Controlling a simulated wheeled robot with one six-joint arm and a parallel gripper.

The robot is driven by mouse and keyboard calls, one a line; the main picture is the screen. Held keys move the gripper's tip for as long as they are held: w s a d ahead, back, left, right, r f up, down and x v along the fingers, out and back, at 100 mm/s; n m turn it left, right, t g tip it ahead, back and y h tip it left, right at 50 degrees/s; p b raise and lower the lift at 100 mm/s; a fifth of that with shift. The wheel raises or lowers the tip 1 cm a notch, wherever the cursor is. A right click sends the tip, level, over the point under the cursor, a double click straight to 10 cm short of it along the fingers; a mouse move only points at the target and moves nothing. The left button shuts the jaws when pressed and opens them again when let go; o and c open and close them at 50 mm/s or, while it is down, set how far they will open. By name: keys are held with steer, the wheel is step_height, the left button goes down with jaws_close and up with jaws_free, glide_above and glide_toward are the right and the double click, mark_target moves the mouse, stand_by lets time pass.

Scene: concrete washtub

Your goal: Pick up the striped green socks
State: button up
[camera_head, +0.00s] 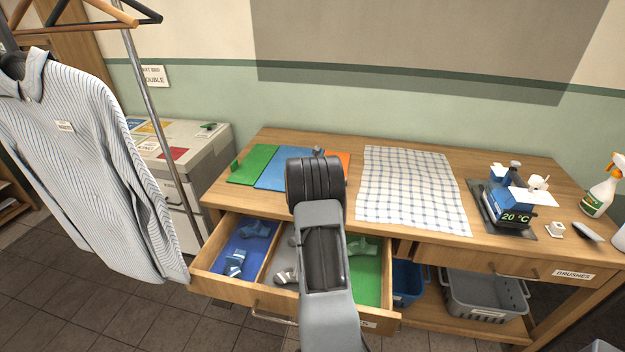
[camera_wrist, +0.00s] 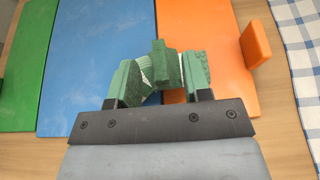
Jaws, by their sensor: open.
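The striped green socks (camera_wrist: 165,65) show in the wrist view as a dark green piece with pale striped parts beside it. They lie over the border of the blue and orange mats, between and just beyond my gripper's fingers. My gripper (camera_wrist: 160,80) is open, with a green-faced finger on each side of the socks. I cannot tell whether the fingers touch them. In the head view my arm and wrist (camera_head: 316,185) stand over the table and hide the socks and fingertips.
A green mat (camera_head: 255,165), blue mat (camera_head: 270,178) and orange mat (camera_wrist: 215,60) lie side by side. A checked cloth (camera_head: 410,190) lies to their right. An open drawer (camera_head: 215,283) below holds sorted pieces. A striped shirt (camera_head: 85,150) hangs at left.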

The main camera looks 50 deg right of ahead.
steer(key=shift+w+d+f, duration=0.15)
steer(key=shift+w+d, duration=0.05)
steer(key=shift+d, duration=0.1)
jaws_close()
